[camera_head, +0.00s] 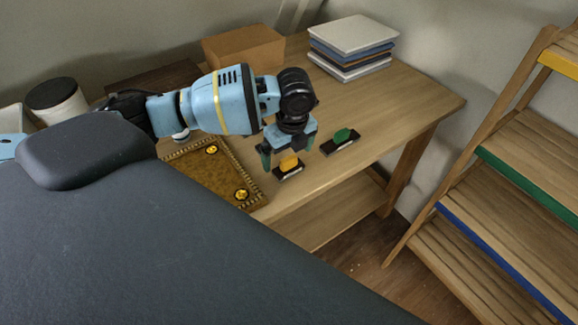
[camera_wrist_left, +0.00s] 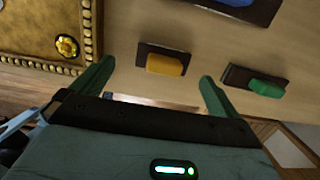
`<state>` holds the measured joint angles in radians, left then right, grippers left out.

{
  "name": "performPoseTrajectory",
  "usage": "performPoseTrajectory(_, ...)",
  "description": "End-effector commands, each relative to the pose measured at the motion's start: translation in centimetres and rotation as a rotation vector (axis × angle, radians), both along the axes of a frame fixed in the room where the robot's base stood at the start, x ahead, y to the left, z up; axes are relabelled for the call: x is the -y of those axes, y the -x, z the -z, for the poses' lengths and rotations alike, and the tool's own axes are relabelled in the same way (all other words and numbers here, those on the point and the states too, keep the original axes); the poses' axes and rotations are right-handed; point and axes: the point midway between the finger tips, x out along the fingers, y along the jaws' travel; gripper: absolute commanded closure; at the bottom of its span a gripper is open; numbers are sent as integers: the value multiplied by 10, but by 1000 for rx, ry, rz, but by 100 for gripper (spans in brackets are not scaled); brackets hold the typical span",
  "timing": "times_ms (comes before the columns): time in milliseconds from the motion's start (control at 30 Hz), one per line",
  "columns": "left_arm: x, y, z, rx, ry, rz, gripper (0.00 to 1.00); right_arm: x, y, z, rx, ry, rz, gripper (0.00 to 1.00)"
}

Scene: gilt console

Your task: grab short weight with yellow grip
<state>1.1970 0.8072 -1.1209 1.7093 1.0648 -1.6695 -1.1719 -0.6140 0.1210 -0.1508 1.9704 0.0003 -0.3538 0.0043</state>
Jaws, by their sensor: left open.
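The short weight with the yellow grip (camera_head: 289,164) has a dark flat base and sits near the front edge of the wooden table. It also shows in the left wrist view (camera_wrist_left: 166,64), between the two fingertips as seen there. My left gripper (camera_head: 288,150) points down over this weight, its fingers spread to either side of it in the picture. In the left wrist view my left gripper (camera_wrist_left: 157,75) is open with nothing held; I cannot tell whether a finger touches the weight. My right gripper is not in view.
A weight with a green grip (camera_head: 343,137) lies to the right. A weight with a blue grip (camera_wrist_left: 238,8) shows in the left wrist view. A brown studded panel (camera_head: 205,172) lies left. Stacked books (camera_head: 352,48) and a cardboard box (camera_head: 243,47) stand behind. The table's right side is clear.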

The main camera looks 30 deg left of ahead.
Motion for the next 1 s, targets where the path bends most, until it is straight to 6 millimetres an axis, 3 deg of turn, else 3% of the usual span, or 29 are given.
performPoseTrajectory(167,0,-2,6,1,1,-1,0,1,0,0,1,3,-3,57)
performPoseTrajectory(500,-5,-8,48,2,1,0,0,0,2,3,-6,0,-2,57)
performPoseTrajectory(767,-6,-8,50,4,1,0,0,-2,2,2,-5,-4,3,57)
performPoseTrajectory(1000,-6,-8,50,4,1,0,28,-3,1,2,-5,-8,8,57)
